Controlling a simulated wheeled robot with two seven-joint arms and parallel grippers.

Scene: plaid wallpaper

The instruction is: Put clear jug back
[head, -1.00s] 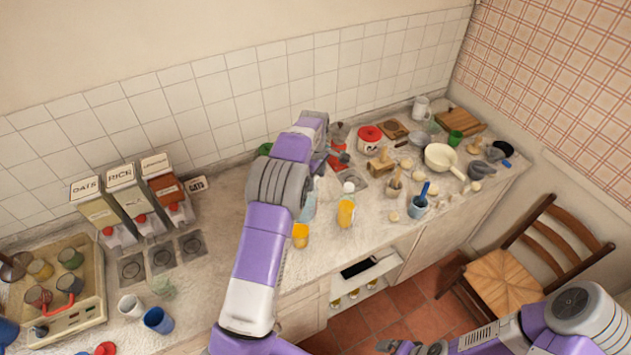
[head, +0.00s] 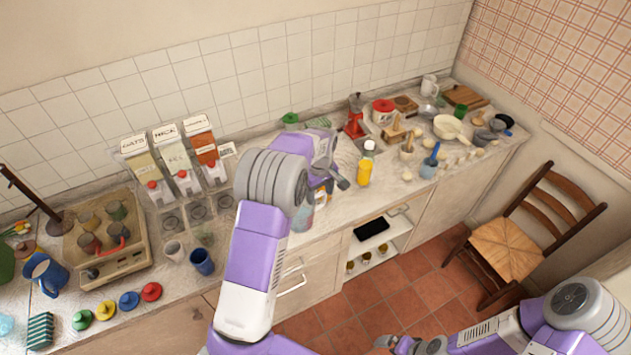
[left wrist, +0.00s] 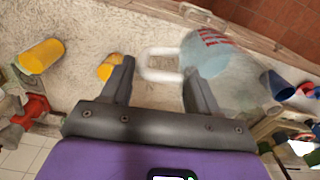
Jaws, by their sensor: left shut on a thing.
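The clear jug (left wrist: 215,62) is see-through and bluish, with red marks, in the left wrist view. Its pale handle (left wrist: 158,66) lies between the fingers of my left gripper (left wrist: 160,88), which is shut on it. In the head view my left gripper (head: 335,180) is over the counter near its front edge. The jug (head: 302,216) shows there only partly, beside my arm. I cannot tell whether its base touches the counter. My right gripper (head: 402,346) is at the bottom edge, partly cut off, and its fingers are unclear.
A yellow bottle (head: 364,168) stands close to the right of my left gripper. Several dispensers (head: 171,162) stand against the wall at left, with a beige tray machine (head: 112,258) and a blue cup (head: 202,261) nearby. A wooden chair (head: 508,245) stands on the floor at right.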

